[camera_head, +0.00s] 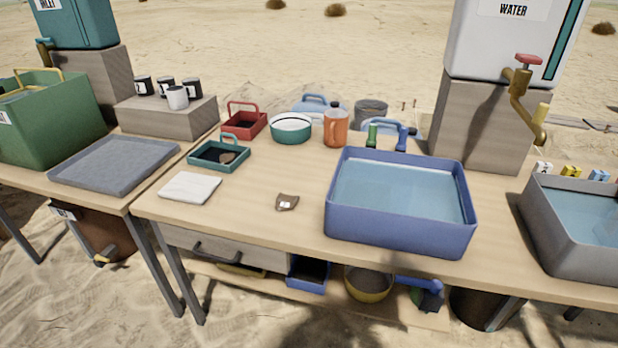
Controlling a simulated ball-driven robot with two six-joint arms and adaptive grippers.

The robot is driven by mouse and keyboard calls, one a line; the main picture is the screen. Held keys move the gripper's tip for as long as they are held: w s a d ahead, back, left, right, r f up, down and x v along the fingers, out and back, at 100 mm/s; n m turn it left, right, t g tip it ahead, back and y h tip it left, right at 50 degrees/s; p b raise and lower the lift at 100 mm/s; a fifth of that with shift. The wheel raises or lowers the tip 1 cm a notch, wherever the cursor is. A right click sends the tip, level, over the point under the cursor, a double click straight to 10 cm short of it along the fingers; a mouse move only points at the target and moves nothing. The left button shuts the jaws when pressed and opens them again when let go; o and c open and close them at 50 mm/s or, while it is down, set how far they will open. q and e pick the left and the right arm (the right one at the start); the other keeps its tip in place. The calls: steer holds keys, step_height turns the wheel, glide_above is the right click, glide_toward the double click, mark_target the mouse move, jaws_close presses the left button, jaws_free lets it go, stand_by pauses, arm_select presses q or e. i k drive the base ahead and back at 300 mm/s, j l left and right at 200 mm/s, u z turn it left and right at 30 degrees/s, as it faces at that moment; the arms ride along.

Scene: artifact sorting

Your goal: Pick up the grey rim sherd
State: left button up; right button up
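A small brown-grey sherd (287,202) with a pale mark on it lies flat on the wooden table, left of the blue water basin. A second dark brown sherd (227,158) lies inside the teal handled tray (205,164). Both are small in the view, and I cannot tell for certain which is the grey rim sherd. Neither of my grippers is in view.
The blue basin (400,239) holds water. A folded white cloth (190,188) lies left of the sherd; a red tray (244,122), teal-banded bowl (291,128) and orange jug (336,127) stand behind. A grey basin (560,233) is at right. Table around the sherd is clear.

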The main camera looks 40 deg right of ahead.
mark_target(284, 202)
steer(key=z, duration=1.15)
